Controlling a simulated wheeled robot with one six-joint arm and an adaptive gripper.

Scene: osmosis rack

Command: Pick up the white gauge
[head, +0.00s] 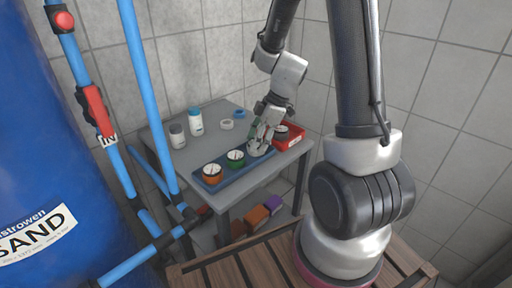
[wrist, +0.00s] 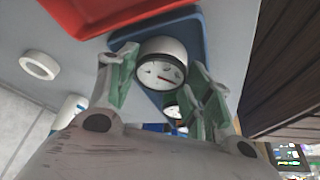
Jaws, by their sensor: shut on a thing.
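A white bottle (head: 196,123), grey jar (head: 177,138) and white ring (head: 227,124) stand behind.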

